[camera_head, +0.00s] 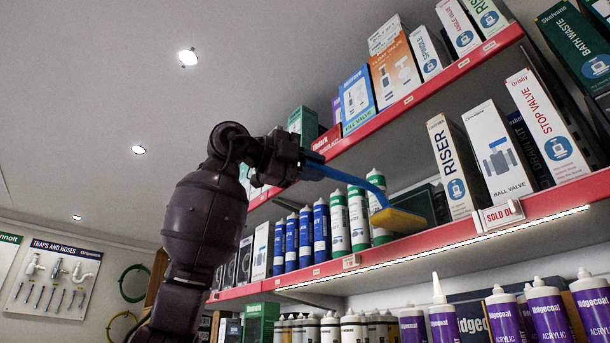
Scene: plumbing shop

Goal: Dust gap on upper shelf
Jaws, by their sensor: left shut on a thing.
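My left gripper (300,163) is raised in front of the shelves and shut on the blue handle of a duster (340,176). The duster's yellow head (398,220) is over the front of the shelf with the red edge (440,241), in the gap between the green and white tubes (358,217) and the RISER box (453,166). I cannot tell whether the head touches the shelf. A dark green box (428,203) stands behind the head. My right gripper is not in view.
Blue tubes (305,236) stand left of the green ones. A SOLD OUT tag (500,214) hangs on the red edge near a BALL VALVE box (497,152). Boxes fill a higher shelf (440,84). Purple tubes (503,317) stand below. Free room lies left of my arm.

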